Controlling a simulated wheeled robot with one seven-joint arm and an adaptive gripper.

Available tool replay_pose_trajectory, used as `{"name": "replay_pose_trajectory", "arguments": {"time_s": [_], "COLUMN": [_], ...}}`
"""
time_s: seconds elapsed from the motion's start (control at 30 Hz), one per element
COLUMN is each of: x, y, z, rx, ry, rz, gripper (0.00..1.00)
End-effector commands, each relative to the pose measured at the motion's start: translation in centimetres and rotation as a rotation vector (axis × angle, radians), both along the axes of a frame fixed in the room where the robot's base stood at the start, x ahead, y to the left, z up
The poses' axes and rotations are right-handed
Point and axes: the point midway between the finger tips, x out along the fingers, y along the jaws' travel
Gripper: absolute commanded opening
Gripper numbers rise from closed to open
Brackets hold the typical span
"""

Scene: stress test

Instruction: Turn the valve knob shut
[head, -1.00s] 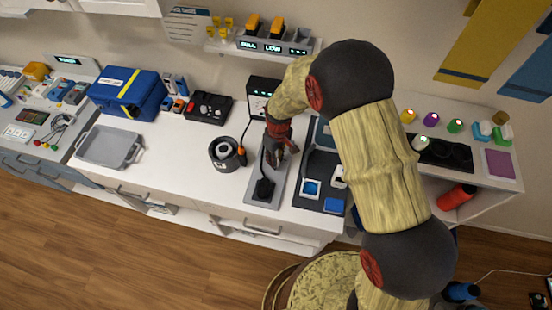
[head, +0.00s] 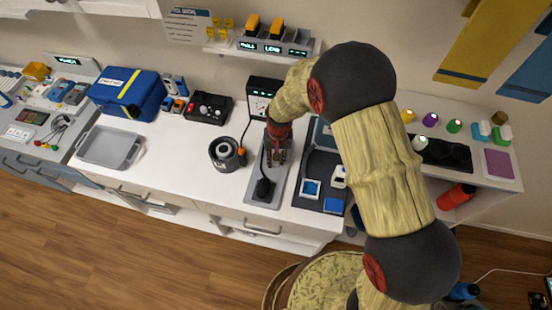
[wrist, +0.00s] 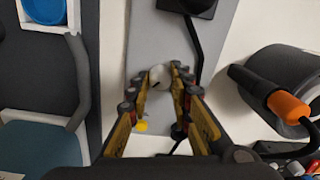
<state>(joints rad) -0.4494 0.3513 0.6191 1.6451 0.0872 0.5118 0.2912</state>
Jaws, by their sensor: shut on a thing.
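The valve knob (wrist: 158,75) is a small pale round knob with a dark mark, on a grey plate (wrist: 145,25) in the wrist view. My gripper (wrist: 162,78) has its two fingertips on either side of the knob, shut on it. A small yellow mark lies on the plate close to the left finger. In the head view my gripper (head: 277,157) points down over the far half of the grey plate (head: 281,178). There the knob is hidden by the gripper.
A black block (head: 264,189) with a cable sits on the plate's near end. A dark round canister (head: 223,155) with an orange plug stands left. A dark tray (head: 312,204) with blue pieces lies right. A gauge box (head: 261,103) stands behind. Clear white counter lies left of the canister.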

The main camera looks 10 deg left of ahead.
Motion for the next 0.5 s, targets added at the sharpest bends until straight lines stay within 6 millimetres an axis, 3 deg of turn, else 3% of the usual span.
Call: {"name": "replay_pose_trajectory", "arguments": {"time_s": [0.5], "x": [0.08], "y": [0.06], "z": [0.05], "rx": [0.001], "ry": [-0.002], "rz": [-0.043], "gripper": [0.00]}}
